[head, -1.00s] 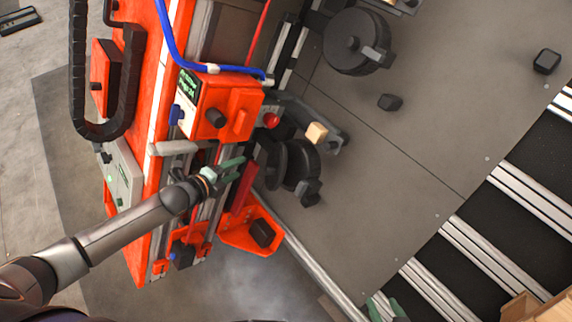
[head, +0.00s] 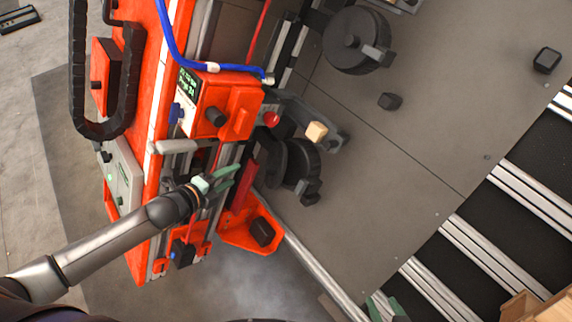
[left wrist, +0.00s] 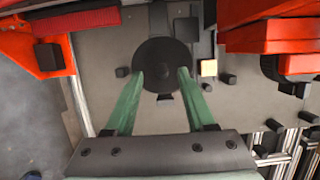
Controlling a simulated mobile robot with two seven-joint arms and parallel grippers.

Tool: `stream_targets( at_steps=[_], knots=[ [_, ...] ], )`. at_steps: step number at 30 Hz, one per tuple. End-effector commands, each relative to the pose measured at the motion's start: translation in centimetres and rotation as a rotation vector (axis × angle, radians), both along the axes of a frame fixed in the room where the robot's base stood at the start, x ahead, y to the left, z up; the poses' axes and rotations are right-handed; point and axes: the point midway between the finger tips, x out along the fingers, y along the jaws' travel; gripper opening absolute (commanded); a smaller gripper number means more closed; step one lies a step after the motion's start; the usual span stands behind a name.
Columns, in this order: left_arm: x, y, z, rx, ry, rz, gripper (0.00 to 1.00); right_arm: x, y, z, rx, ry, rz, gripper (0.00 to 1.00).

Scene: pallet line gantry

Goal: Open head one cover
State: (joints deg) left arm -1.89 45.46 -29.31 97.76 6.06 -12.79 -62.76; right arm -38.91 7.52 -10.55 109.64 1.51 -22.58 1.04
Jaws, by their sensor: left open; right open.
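An orange-red head unit (head: 238,100) with a label, a black knob (head: 215,117) and a raised block sits on the orange machine; which part is its cover I cannot tell for sure. My left gripper (head: 233,176) is open and empty, below this unit and left of a black round disc (head: 300,165). In the left wrist view its green fingers (left wrist: 160,74) stand apart, with the black disc (left wrist: 163,52) seen beyond them; contact is not visible. My right gripper (head: 385,307) shows only its green fingers at the bottom edge.
A second black disc with a grey lever (head: 355,42) stands at the top. A blue hose (head: 180,50) runs over the machine. A light wooden-coloured block (head: 316,132) and a red button (head: 271,119) are near the unit.

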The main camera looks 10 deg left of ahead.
Motion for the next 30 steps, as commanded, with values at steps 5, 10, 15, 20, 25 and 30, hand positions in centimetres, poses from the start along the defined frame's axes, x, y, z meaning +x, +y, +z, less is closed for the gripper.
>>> stream_targets(
  at_steps=[5,10,15,20,25,30],
  knots=[
    [-1.7,-0.7,0.4,0.0,0.001,0.001,0.55,0.0,0.0,0.0,0.0,0.0,0.0,0.55],
    [-3.2,-1.4,0.9,-0.002,0.001,0.0,0.55,0.0,0.0,0.0,0.0,0.0,0.0,0.55],
    [-4.7,-2.0,1.3,-0.001,0.001,0.0,0.55,0.0,0.0,0.0,0.0,0.0,0.0,0.55],
    [-5.4,-2.3,1.6,0.0,-0.001,0.001,0.55,0.0,0.0,0.0,0.0,0.0,0.0,0.55],
    [-5.5,-2.3,1.6,0.0,-0.001,0.002,0.55,0.0,0.0,0.0,0.0,0.0,0.0,0.55],
    [-5.5,-2.3,1.6,0.0,-0.001,0.002,0.55,0.0,0.0,0.0,0.0,0.0,0.0,0.55]
  ],
)
